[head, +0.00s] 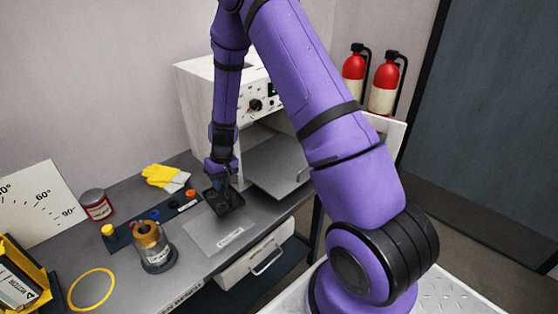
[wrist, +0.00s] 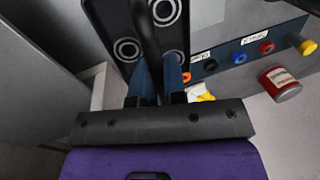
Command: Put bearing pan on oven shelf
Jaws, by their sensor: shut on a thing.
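My arm hides much of the oven's inside, and I cannot make out the shelf.
A labelled grey plate (head: 208,238) lies bare on the bench in front of the pan. Left are a strip with coloured caps (head: 153,217), yellow gloves (head: 165,177), a red can (head: 96,205) and a grey pot (head: 153,252). Fire extinguishers (head: 384,84) hang at the back right.

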